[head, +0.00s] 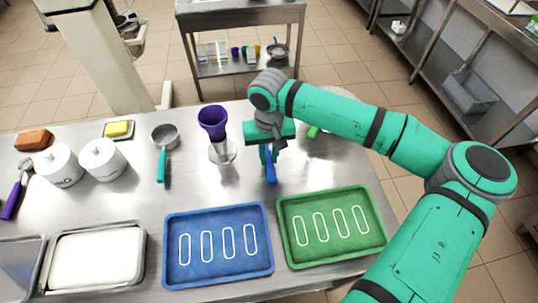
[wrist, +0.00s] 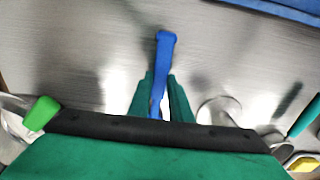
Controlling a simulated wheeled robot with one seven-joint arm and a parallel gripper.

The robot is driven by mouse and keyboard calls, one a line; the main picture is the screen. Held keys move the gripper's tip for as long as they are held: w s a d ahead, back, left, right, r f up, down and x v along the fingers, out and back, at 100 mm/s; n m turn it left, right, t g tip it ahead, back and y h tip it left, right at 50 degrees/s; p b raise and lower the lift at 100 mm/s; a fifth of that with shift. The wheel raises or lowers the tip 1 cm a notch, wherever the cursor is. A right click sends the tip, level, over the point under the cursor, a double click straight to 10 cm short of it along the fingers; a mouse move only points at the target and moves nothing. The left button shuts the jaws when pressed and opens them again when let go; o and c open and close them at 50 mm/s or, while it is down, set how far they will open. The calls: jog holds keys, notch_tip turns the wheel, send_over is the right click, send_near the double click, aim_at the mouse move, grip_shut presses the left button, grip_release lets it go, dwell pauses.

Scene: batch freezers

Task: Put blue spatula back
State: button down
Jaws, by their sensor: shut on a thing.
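The blue spatula (head: 270,168) is held in my gripper (head: 268,150), with its blue handle pointing down toward the blue and green trays in the head view. In the wrist view the blue spatula (wrist: 164,62) stands out between the two green fingers of my gripper (wrist: 160,95), which are shut on it. It appears to be above the steel table. The far end of the spatula is hidden by my gripper. A green-handled tool (wrist: 42,113) shows at the left of the wrist view, partly behind my gripper; its green end (head: 314,131) shows right of my gripper in the head view.
A blue tray (head: 218,278) and a green tray (head: 333,258) lie at the table's front. A purple cup in a metal stand (head: 212,122) is just left of my gripper. A teal-handled scoop (head: 162,165), white canisters (head: 103,160) and a white-filled pan (head: 142,270) are farther left.

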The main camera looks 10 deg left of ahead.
jog(key=shift+f, duration=0.15)
jog(key=c, duration=1.6)
grip_release()
notch_tip(320, 180, up, 12)
jog(key=shift+s+d+r, duration=0.1)
